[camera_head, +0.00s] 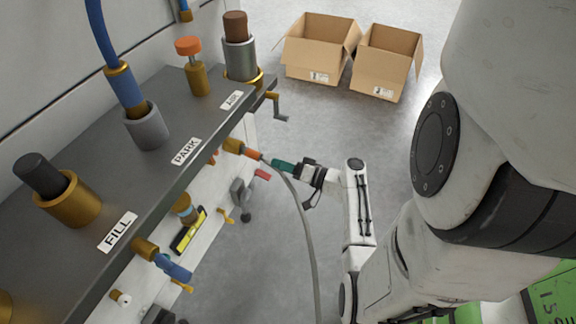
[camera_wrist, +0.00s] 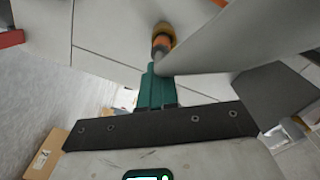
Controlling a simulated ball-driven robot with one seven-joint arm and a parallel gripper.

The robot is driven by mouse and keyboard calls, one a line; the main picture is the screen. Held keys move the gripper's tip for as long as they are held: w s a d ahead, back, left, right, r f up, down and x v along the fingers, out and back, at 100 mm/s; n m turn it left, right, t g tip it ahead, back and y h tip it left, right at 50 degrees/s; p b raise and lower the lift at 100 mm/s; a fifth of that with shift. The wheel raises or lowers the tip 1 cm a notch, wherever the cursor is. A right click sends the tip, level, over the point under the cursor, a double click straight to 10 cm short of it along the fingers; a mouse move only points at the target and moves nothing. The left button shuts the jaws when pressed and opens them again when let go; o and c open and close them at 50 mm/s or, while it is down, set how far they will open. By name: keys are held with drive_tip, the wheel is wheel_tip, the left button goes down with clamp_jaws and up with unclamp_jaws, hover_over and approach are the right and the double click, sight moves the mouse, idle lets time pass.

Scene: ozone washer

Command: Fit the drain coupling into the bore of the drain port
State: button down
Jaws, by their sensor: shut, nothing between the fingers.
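The drain port looks to be the brass fitting (camera_head: 233,146) on the white front panel below the grey shelf. It also shows as a brass ring in the wrist view (camera_wrist: 163,29). The orange drain coupling (camera_head: 253,154), on the end of a grey hose, sits in line with the port and against its mouth. In the wrist view the coupling (camera_wrist: 160,45) overlaps the ring; how deep it sits is hidden. My gripper (camera_head: 276,163) has teal fingers, shut and empty, just behind the coupling beside the hose. Its fingers (camera_wrist: 154,72) point at the coupling in the wrist view.
The grey hose (camera_head: 308,230) arcs down from the coupling and crosses close to my fingers in the wrist view (camera_wrist: 240,38). Shelf fittings are labelled FILL, PARK and AIR. A blue-handled valve (camera_head: 173,267) is lower left. Two open cardboard boxes (camera_head: 318,48) stand behind on clear floor.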

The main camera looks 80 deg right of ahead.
sight(261, 158)
drive_tip(key=shift+x, duration=1.65)
drive_tip(key=shift+w+d, duration=0.1)
drive_tip(key=shift+w, duration=0.25)
drive_tip(key=p+v, duration=0.1)
drive_tip(key=v, duration=1.2)
drive_tip(key=shift+s+a, duration=0.25)
drive_tip(key=shift+s, duration=0.1)
